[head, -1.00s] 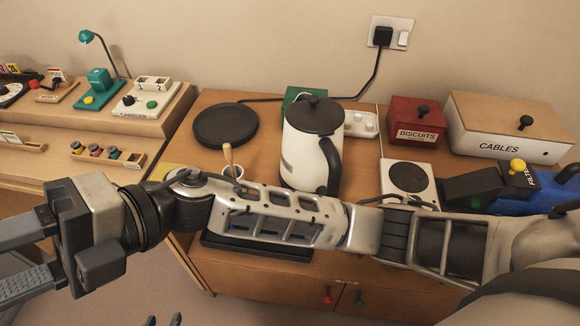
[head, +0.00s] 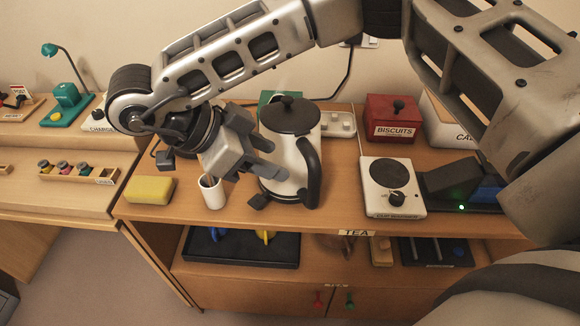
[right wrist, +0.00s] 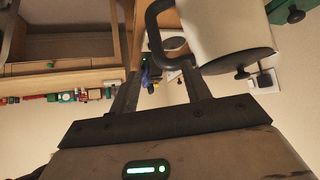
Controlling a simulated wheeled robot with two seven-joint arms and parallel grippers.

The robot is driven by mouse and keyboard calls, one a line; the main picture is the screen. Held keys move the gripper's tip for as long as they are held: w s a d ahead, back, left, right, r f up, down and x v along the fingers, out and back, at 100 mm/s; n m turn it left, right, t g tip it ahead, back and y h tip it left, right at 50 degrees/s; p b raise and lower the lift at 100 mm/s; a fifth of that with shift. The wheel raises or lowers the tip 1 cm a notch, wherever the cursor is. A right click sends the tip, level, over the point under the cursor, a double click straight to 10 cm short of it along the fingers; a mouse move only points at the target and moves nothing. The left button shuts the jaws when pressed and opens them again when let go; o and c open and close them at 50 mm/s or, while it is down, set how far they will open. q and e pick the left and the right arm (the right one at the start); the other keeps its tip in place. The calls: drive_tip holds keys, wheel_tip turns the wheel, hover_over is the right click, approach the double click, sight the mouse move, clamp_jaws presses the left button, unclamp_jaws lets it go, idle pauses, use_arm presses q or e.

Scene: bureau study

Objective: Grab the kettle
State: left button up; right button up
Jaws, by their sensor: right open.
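The kettle (head: 297,160), white with a black lid and black handle, stands upright on the wooden cabinet top. Its handle (head: 309,170) faces right and toward me. My right gripper (head: 270,160) is open, in front of the kettle's left side, with its fingers pointing right; it hides part of the body. In the right wrist view the kettle (right wrist: 228,35) appears upside down, and its handle (right wrist: 155,35) shows around and beyond the open fingertips. I cannot tell whether the fingers touch it. My left gripper is not in view.
A white cup (head: 211,193) stands just left of the kettle, close below the gripper. A yellow sponge (head: 149,190) lies farther left. A white hotplate (head: 377,200) is on the right, a red biscuits box (head: 393,120) behind it. The cabinet top right of the handle is clear.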

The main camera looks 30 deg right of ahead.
sight(314, 179)
drive_tip(key=shift+s+p+x, duration=0.15)
drive_tip(key=shift+p+x, duration=0.25)
drive_tip(key=shift+x, duration=2.55)
drive_tip(key=shift+s+p+x, duration=0.2)
drive_tip(key=shift+p+x, duration=0.2)
drive_tip(key=shift+x, duration=2.6)
drive_tip(key=shift+a+f, duration=0.1)
drive_tip(key=shift+a, duration=0.05)
clamp_jaws()
drive_tip(key=shift+w, duration=0.1)
